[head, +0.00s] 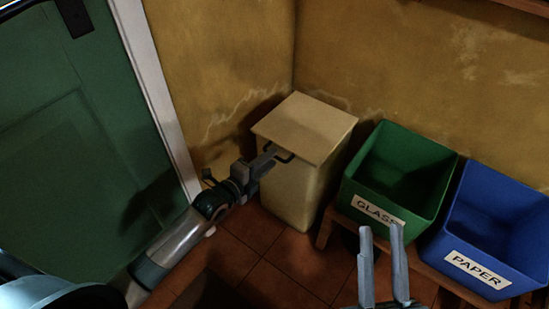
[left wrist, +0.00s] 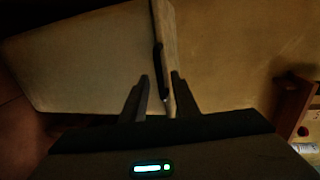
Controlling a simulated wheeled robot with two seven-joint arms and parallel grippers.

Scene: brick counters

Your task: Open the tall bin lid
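The tall bin (head: 297,195) is cream-coloured and stands in the corner. Its flat lid (head: 308,128) lies closed on top. A dark handle (head: 287,156) is at the lid's front edge, and it also shows in the left wrist view (left wrist: 158,62). My left gripper (head: 272,154) is at this handle. In the left wrist view its two fingers (left wrist: 160,80) stand apart with the handle between their tips, and no firm contact shows. My right gripper (head: 382,232) is low in front of the green bin, fingers pointing up, apart and empty.
A green GLASS bin (head: 433,168) and a blue PAPER bin (head: 519,232), both open-topped, stand on a low wooden bench (head: 326,229) right of the tall bin. A green door (head: 75,140) with white frame is at left. Walls close in behind the bin. Tiled floor (head: 285,270) is in front.

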